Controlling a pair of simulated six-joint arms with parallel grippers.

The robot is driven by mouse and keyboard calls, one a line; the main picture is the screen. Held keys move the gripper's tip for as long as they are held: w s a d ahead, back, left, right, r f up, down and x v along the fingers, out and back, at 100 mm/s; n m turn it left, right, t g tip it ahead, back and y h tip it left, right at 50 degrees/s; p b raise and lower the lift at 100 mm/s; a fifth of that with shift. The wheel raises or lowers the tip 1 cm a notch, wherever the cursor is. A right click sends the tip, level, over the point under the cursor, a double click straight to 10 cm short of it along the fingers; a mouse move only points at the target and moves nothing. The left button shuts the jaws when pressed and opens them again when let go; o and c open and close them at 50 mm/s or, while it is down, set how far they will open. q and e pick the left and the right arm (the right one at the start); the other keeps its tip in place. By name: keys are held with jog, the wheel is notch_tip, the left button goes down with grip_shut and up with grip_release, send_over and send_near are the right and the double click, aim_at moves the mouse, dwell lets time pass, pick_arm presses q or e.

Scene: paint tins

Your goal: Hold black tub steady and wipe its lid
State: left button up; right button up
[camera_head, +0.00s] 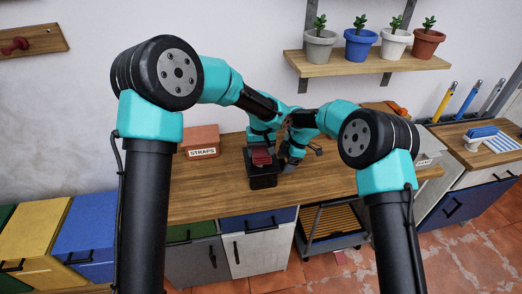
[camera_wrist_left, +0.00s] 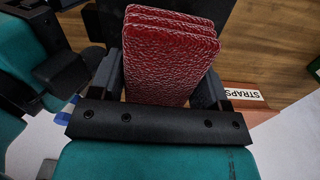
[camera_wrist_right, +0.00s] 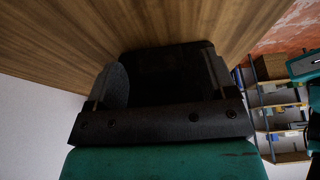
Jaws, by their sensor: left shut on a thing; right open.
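The black tub (camera_head: 264,182) stands on the wooden worktop. A folded red cloth (camera_head: 261,157) is at its top; in the left wrist view the cloth (camera_wrist_left: 170,55) fills the space between the fingers. My left gripper (camera_head: 262,148) is shut on the cloth, over the tub's lid. I cannot tell if the cloth presses on the lid. My right gripper (camera_head: 287,160) is open at the tub's right side. In the right wrist view the dark tub (camera_wrist_right: 165,70) shows between the spread fingers; contact is too dark to tell.
An orange-brown box labelled STRAPS (camera_head: 201,142) stands on the worktop (camera_head: 205,200) left of the tub. A shelf (camera_head: 365,65) with several potted plants hangs above. The worktop's front left is clear. My two forearms are close together behind the tub.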

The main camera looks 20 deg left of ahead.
jog(key=shift+x, duration=1)
jog(key=shift+c, duration=0.2)
jog(key=c, duration=1.2)
jog(key=shift+c, duration=0.2)
jog(key=o, duration=1.3)
jog(key=shift+v, duration=0.95)
